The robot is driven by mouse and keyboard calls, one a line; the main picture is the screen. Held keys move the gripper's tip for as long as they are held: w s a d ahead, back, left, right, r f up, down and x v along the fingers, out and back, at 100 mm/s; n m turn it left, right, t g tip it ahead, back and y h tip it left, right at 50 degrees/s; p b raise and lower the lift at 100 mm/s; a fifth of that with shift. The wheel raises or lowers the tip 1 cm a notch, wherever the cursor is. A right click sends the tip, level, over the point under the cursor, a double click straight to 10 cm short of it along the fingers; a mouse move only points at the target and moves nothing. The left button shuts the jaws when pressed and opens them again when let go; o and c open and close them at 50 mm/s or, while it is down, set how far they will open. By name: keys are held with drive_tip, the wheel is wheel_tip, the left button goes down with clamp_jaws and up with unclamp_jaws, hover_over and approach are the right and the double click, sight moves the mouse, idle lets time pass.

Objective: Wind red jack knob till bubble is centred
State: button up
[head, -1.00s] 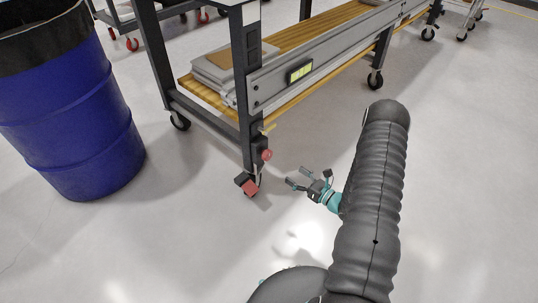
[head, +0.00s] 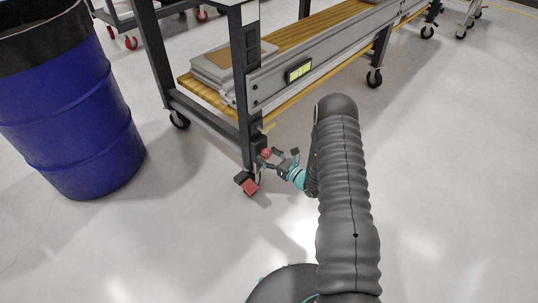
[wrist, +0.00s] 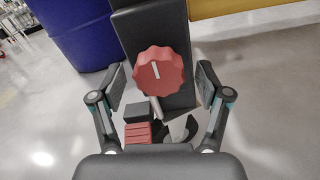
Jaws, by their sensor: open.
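The red jack knob (head: 266,153) is on the dark leg at the near corner of the workbench. In the wrist view the knob (wrist: 159,72) is scalloped, with a pale mark pointing nearly straight up. My gripper (head: 284,154) is open at the knob; in the wrist view its fingers (wrist: 161,86) stand to the left and right of the knob, with a gap on each side. The yellow-green bubble level (head: 299,71) is on the grey rail; its bubble is too small to read.
A red caster pedal (head: 249,187) is at the foot of the leg, below the knob; the pedal also shows in the wrist view (wrist: 138,132). A blue drum (head: 75,125) stands to the left. Flat boards (head: 215,68) lie on the wooden shelf. The floor to the right is clear.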

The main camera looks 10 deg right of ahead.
drive_tip(key=shift+w+a, duration=0.2)
drive_tip(key=shift+w, duration=0.05)
drive_tip(key=c, duration=1.2)
drive_tip(key=shift+o, duration=0.2)
drive_tip(key=shift+d, duration=0.15)
drive_tip(key=shift+m, duration=0.3)
